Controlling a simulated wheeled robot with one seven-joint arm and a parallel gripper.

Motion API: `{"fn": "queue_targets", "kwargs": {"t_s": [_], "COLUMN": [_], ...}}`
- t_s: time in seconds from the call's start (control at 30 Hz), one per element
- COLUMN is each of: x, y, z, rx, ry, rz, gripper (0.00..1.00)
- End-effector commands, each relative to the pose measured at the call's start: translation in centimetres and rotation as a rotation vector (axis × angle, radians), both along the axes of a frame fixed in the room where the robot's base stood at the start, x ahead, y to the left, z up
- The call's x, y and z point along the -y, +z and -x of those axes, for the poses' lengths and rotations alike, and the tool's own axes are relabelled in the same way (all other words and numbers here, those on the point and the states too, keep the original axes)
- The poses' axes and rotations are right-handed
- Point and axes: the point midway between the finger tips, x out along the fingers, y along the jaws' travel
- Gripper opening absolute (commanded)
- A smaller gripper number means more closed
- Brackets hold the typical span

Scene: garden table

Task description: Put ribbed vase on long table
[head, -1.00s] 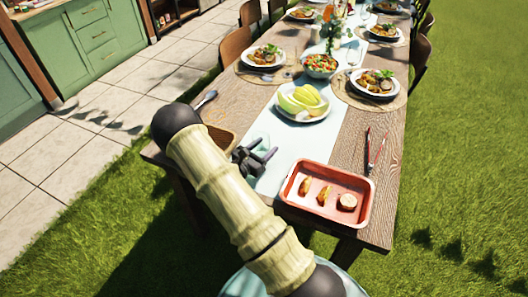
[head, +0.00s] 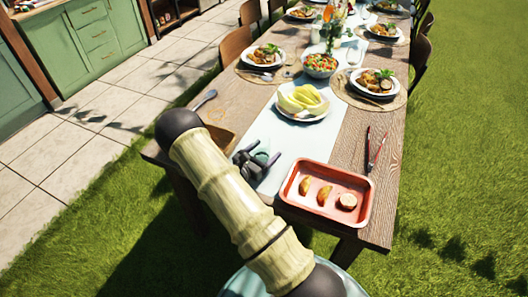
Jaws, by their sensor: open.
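The long wooden table (head: 225,106) runs away from me, with a pale runner (head: 273,130) along its middle. My gripper (head: 262,163) is open over the near part of the runner, left of the red tray. A small greenish, glass-like object (head: 262,156) shows at its fingers. It may be the ribbed vase, but ribs cannot be made out and the gripper partly hides it. I cannot tell whether the fingers touch it. My arm crosses the near left of the view and covers part of the table's near edge.
A red tray (head: 309,217) with food pieces is at the near right. Red-handled tongs (head: 375,150) lie beyond it. A plate of pale green slices (head: 303,119) stands ahead on the runner. A brown bowl-like thing (head: 222,138) is partly behind my arm. Place settings stand farther back.

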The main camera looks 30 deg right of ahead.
Motion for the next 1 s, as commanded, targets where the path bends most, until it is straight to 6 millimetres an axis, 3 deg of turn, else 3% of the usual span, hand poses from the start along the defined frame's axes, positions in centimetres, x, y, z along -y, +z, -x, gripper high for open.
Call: {"fn": "queue_targets", "kwargs": {"t_s": [0.17,0.7,1.0], "x": [-1.4,-10.3,-11.2], "y": [0.1,0.1,0.2], "z": [0.4,4.0,4.5], "rx": [0.0,0.001,0.0], "ry": [0.002,0.003,0.0], "rz": [0.0,0.0,0.0], "gripper": [0.74,0.74,0.74]}}
